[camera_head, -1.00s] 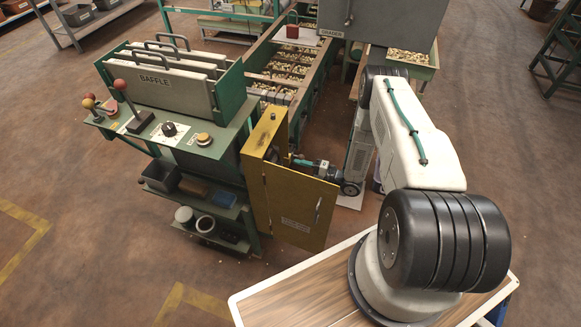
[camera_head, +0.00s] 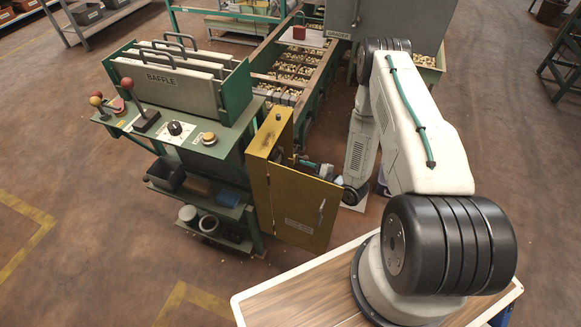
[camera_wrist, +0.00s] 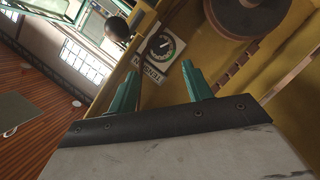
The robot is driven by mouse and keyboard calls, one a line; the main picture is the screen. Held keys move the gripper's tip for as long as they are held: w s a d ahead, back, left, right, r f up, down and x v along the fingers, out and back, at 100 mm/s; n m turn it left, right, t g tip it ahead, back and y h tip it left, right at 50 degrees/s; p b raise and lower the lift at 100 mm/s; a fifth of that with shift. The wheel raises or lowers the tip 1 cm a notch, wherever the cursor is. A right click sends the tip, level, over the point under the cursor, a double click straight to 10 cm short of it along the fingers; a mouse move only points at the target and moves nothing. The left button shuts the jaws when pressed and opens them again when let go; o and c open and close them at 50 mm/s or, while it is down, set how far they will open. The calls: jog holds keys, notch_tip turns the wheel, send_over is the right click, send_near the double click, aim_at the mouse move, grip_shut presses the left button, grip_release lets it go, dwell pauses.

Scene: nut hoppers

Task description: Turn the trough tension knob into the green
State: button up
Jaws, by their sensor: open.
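The tension knob (camera_wrist: 159,44) is a black round knob on a white dial plate with a green band, inside the yellow cabinet. A label reading roughly "TENSION" (camera_wrist: 155,74) lies beside it. In the wrist view my gripper (camera_wrist: 160,73) has its two green fingers apart and empty. The knob shows beyond the gap between the fingertips, apart from them. In the head view the yellow cabinet (camera_head: 265,140) has its door (camera_head: 300,205) swung open. The door and cabinet hide the knob there and partly hide my gripper. The pointer's exact position is too small to tell.
In the wrist view a dark ball (camera_wrist: 117,28) is left of the dial and a large round wheel (camera_wrist: 245,14) is upper right. The baffle console (camera_head: 180,135) stands left of the cabinet. The nut trough (camera_head: 290,75) runs behind. Open floor lies at left.

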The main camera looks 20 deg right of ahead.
aim_at(286, 165)
jog(key=shift+m, duration=0.3)
jog(key=x, duration=0.7)
jog(key=shift+w+f, duration=0.35)
jog(key=c, duration=1)
